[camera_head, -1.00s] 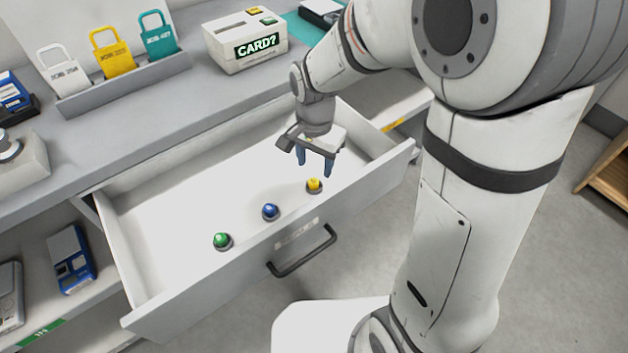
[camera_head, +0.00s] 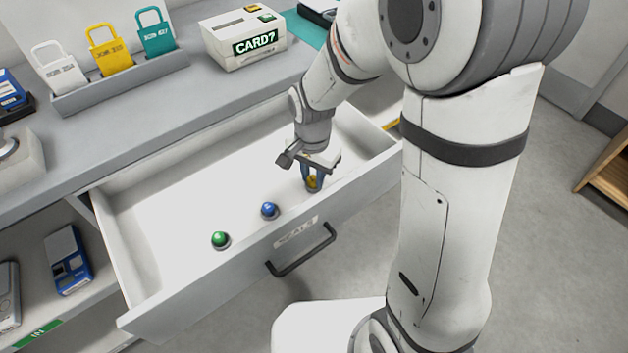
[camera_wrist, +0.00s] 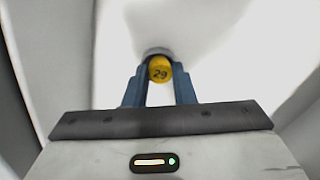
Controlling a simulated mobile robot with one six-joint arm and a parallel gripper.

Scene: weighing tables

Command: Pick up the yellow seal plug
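The yellow seal plug (camera_head: 312,182) is at the right end of a row in the open white drawer. My gripper (camera_head: 313,184) points down into the drawer, with one blue finger on each side of the plug. In the wrist view both fingers of my gripper (camera_wrist: 160,78) lie close against the plug's sides, shut on it. The plug is low, by the drawer floor; I cannot tell whether it touches the floor.
A blue plug (camera_head: 269,210) and a green plug (camera_head: 220,240) stand to the left in the drawer (camera_head: 185,190). The drawer's front wall, with a dark handle (camera_head: 302,252), is close to my gripper.

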